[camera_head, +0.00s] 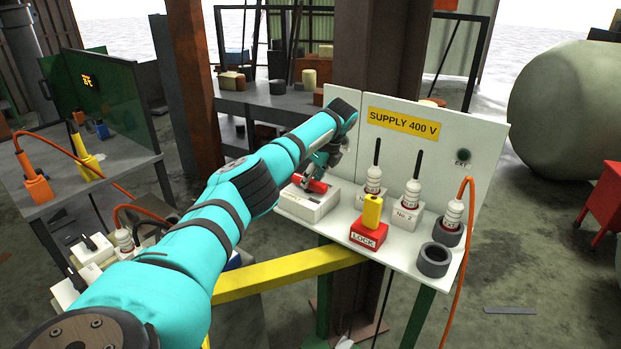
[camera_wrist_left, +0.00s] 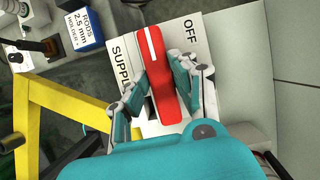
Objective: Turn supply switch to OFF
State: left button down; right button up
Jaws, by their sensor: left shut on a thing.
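The supply switch has a red handle (camera_head: 311,184) on a white box (camera_head: 306,208) at the left end of the white panel's shelf. In the left wrist view the red handle (camera_wrist_left: 160,65) has a white line at its upper end. The box's white label plate (camera_wrist_left: 124,41) reads "SUPPLY" left of the handle and "OFF" right of its upper end. The white line points up the picture, beside the word OFF, not squarely at it. My left gripper (camera_head: 321,168) is shut on the handle, one finger on each side; it also shows in the left wrist view (camera_wrist_left: 165,82).
The white panel (camera_head: 405,155) with a "SUPPLY 400 V" sign stands behind the switch. Right of the switch are numbered plugs (camera_head: 411,191), a red LOCK block (camera_head: 368,236) with a yellow top, and dark round sockets (camera_head: 434,262). A yellow bar (camera_head: 285,270) runs below the shelf.

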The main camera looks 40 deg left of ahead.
pick_arm(q)
jog(key=c, duration=1.1)
grip_release()
jog(key=shift+r, duration=0.1)
jog(key=v, duration=1.2)
